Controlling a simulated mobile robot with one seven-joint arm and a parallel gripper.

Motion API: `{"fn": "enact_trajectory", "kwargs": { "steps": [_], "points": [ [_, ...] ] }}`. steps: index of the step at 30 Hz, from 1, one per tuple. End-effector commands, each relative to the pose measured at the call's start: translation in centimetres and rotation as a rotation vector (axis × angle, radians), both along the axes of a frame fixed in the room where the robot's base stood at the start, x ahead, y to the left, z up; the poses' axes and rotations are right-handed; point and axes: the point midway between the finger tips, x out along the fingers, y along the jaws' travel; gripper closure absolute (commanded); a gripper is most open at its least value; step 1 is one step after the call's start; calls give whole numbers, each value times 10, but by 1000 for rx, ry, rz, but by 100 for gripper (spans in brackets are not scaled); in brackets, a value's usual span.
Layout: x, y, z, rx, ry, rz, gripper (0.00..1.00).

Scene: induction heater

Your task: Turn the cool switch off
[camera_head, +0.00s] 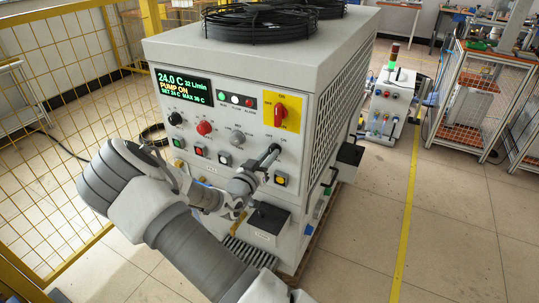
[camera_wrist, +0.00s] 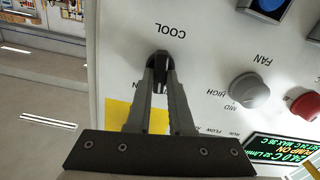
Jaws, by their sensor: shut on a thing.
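The cool switch (camera_wrist: 161,56) is a small black knob on the white front panel, under the upside-down word COOL in the wrist view. My gripper (camera_wrist: 160,72) has its two grey fingers closed on either side of it. The fingers hide part of the knob, and I cannot tell its exact turn. In the head view my gripper (camera_head: 268,156) reaches the right part of the panel, below the yellow plate, and largely covers the switch.
The cabinet (camera_head: 325,70) carries a lit display (camera_head: 184,88) reading PUMP ON, a grey fan knob (camera_head: 237,138), a red knob (camera_head: 204,128) and a red rotary switch (camera_head: 280,113) on yellow. A yellow mesh fence (camera_head: 50,120) stands at left.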

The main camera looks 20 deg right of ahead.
Motion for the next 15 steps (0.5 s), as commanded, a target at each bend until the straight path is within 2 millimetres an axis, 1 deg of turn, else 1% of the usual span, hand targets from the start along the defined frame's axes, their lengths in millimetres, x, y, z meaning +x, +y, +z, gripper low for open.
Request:
{"fn": "enact_trajectory", "kwargs": {
  "steps": [12, 13, 15],
  "points": [
    [0, 0, 0, -5, 6, 0, 100],
    [0, 0, 0, -5, 6, 0, 78],
    [0, 0, 0, -5, 6, 0, 66]
  ]
}}
